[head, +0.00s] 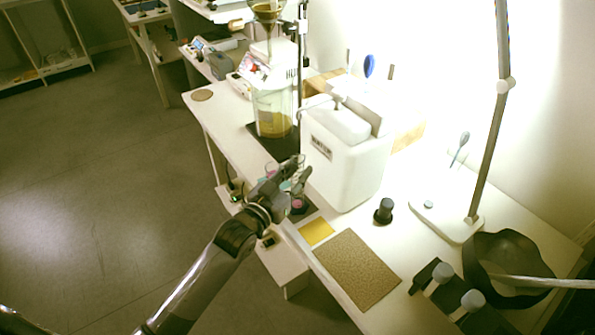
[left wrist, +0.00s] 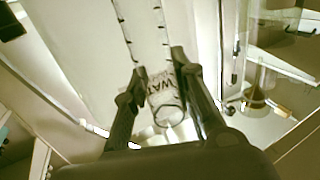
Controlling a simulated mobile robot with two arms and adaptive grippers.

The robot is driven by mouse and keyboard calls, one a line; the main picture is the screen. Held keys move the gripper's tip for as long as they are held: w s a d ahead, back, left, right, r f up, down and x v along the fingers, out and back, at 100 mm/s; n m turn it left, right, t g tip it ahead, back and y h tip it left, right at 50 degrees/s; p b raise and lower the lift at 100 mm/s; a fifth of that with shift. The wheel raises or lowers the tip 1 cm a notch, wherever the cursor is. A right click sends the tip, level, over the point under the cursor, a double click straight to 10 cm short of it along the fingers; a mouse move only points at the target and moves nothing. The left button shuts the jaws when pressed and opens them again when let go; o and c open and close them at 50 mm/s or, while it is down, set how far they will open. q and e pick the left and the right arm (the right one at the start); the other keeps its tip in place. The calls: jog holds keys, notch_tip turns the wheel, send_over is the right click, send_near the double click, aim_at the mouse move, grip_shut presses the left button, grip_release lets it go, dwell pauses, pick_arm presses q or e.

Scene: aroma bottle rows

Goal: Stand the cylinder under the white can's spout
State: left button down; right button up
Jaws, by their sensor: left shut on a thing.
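The white can (head: 345,160), a boxy container with a "WATER" label, stands on the bench; its label side also shows in the left wrist view (left wrist: 82,50). A thin spout (head: 316,102) sticks out to the left at its top. My left gripper (head: 299,168) is in front of the can's lower left side. In the left wrist view its two fingers (left wrist: 160,72) are shut on a clear cylinder (left wrist: 168,115), whose round rim and tick marks show. The fingers hide much of the cylinder in the head view, and I cannot tell whether it touches the bench.
A clear vessel with yellow liquid (head: 273,116) stands behind, on a dark mat. A yellow pad (head: 316,231), a cork mat (head: 357,268) and a small black-based bottle (head: 384,211) lie nearer. A black rack (head: 437,292) and a black bowl-like ring (head: 510,240) fill the lower right.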

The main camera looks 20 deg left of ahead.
pick_arm(q)
jog(key=c, duration=1.4)
grip_release()
jog(key=shift+w+f, duration=0.1)
jog(key=shift+c, duration=0.2)
jog(key=shift+o, duration=0.5)
jog(key=shift+r, duration=0.2)
jog(key=v, duration=1.2)
